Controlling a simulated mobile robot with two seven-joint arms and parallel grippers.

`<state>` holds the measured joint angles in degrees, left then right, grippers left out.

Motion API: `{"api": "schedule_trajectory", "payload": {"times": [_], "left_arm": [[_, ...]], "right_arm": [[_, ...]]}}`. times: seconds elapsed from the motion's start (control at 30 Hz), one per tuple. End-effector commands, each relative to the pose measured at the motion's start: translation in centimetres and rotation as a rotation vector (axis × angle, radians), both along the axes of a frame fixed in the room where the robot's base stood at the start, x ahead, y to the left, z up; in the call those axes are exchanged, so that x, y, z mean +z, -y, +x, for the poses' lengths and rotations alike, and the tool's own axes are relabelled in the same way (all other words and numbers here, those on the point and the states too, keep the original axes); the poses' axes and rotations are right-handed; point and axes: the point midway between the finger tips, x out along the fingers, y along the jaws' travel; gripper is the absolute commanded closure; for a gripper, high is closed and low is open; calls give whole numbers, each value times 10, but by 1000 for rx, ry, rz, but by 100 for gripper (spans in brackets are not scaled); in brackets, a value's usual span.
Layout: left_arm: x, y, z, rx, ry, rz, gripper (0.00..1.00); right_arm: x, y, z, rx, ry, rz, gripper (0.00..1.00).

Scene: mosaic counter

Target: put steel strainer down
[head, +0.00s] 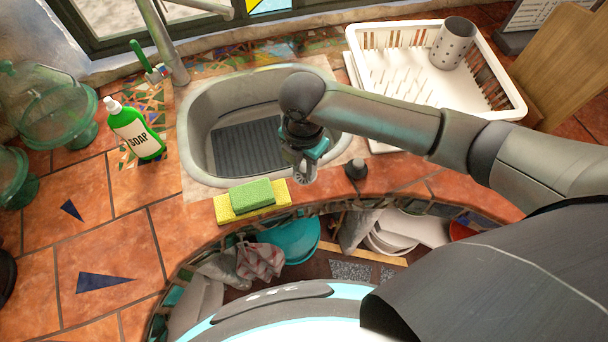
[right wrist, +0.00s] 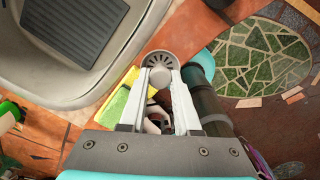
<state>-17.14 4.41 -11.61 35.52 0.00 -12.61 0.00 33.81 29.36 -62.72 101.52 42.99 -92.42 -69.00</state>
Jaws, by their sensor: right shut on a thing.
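The steel strainer (right wrist: 160,62) is a small round grey disc with slots and a knob, at the tips of my right gripper's fingers in the right wrist view. My right gripper (right wrist: 160,85) is shut on it. In the head view my right gripper (head: 304,172) points down at the near right rim of the sink (head: 190,140). The strainer is hard to make out there. I cannot tell whether it touches the counter (head: 130,245). My left gripper is not in view.
A green and yellow sponge pair (head: 252,196) lies at the counter's front edge, left of my right gripper. A small dark knob-like thing (head: 355,169) stands to its right. A soap bottle (head: 136,131) is left of the sink. A white dish rack (head: 395,85) stands behind my right arm.

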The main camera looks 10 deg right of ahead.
Motion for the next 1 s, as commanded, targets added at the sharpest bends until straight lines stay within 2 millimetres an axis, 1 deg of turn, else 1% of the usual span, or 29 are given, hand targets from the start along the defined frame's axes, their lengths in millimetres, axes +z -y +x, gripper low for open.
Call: {"api": "schedule_trajectory", "payload": {"times": [0.07,0.23,0.33,0.4,0.63,0.77,0.8,1.0], "left_arm": [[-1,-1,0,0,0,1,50],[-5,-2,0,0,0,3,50],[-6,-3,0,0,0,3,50],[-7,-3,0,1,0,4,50],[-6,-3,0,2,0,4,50],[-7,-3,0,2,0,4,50],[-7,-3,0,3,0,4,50],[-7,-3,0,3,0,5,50]], "right_arm": [[-6,0,0,-1,-2,0,100],[-31,0,0,-2,-2,-2,100],[-43,0,-1,-1,-2,0,100],[-46,0,0,0,-1,-1,100],[-46,0,0,0,1,1,100],[-49,0,0,0,0,0,100],[-49,0,0,0,0,0,67],[-49,0,0,0,0,0,44]]}}
